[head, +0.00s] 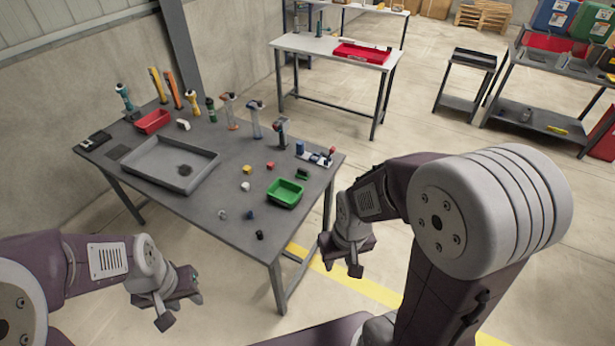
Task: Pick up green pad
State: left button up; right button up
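A small dark green piece (302,174), the likeliest green pad, lies on the dark grey table (215,210) near its right edge. It sits just behind a green bin (285,193) and is too small to make out in detail. My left gripper (181,308) is in front of the table's near edge, well away from the piece. My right gripper (341,266) is off the table's right side, nearer to the camera than the piece. Both grippers look open, with nothing visible between their fingers.
A large grey tray (145,165) and a red bin (152,121) occupy the table's left side. Several upright tools line the back edge. Small red, yellow, white, blue and black pieces lie around the green bin. A white-topped table (320,45) stands behind.

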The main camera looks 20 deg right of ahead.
aim_at(302, 173)
jog(key=i+l+u, duration=0.25)
jog(key=l, duration=0.4)
jog(key=l+u, duration=0.2)
jog(key=l, duration=0.45)
jog(key=i+l+u, duration=0.25)
jog(key=l, duration=0.45)
jog(key=i+l+u, duration=0.15)
jog(key=l, duration=0.2)
jog(key=i+l+u, duration=0.2)
jog(key=l, duration=0.2)
jog(key=i+l+u, duration=0.15)
jog(key=l, duration=0.25)
jog(key=i+l+u, duration=0.15)
jog(key=l, duration=0.25)
jog(key=i+l+u, duration=0.15)
jog(key=i, duration=0.15)
